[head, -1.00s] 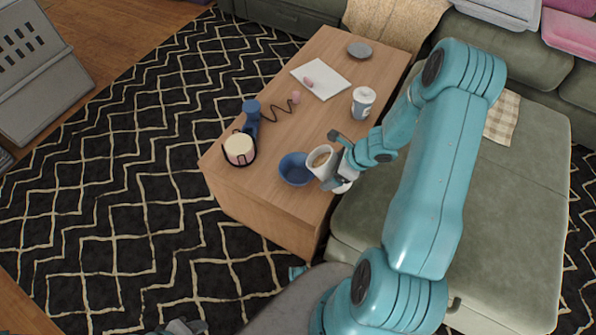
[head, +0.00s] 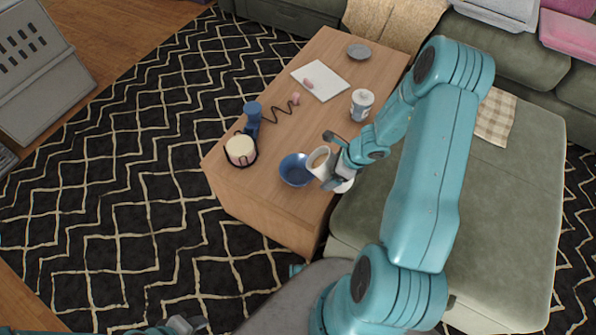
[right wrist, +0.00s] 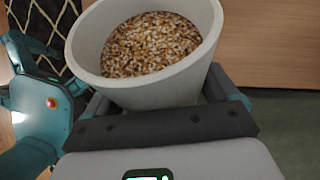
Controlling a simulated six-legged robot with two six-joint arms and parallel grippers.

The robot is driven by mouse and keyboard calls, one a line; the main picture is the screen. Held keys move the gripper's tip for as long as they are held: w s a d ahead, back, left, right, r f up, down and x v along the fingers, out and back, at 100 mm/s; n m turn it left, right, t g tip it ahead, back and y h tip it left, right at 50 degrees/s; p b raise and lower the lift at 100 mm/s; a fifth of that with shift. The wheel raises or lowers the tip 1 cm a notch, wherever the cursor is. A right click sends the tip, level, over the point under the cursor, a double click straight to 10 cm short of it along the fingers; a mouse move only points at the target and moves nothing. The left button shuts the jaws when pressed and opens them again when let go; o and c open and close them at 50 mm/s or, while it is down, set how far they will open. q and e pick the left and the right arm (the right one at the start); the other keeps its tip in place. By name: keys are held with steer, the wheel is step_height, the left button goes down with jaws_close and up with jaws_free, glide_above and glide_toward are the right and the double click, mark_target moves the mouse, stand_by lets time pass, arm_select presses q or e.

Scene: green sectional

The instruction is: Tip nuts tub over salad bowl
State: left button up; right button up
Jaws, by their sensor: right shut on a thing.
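The nuts tub (head: 326,172) is white and is held tilted toward the left, its mouth by the right rim of the blue salad bowl (head: 294,170). The bowl stands on the wooden table near its front edge, and I see only blue inside it. My right gripper (head: 338,168) is shut on the tub from the right. In the right wrist view the tub (right wrist: 150,94) still holds many brown and pale nuts (right wrist: 150,45). My left gripper (head: 188,326) is at the bottom edge, low over the rug and cut off; its fingers are unclear.
The wooden table (head: 300,118) also bears a pale-topped container (head: 241,150), a blue object (head: 253,112), a white lidded cup (head: 362,104), white paper (head: 321,80) and a grey dish (head: 359,51). The green sectional (head: 510,190) lies close at the right.

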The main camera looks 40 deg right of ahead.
steer(key=shift+r+p, duration=0.2)
steer(key=shift+p, duration=0.15)
steer(key=shift+f, duration=0.1)
steer(key=shift+r+g+h+p, duration=0.3)
steer(key=shift+r+g+p, duration=0.15)
steer(key=shift+p, duration=1)
steer(key=shift+s+f, duration=0.1)
steer(key=shift+r+g+p, duration=0.3)
steer(key=shift+g+p, duration=0.15)
steer(key=shift+p, duration=1.65)
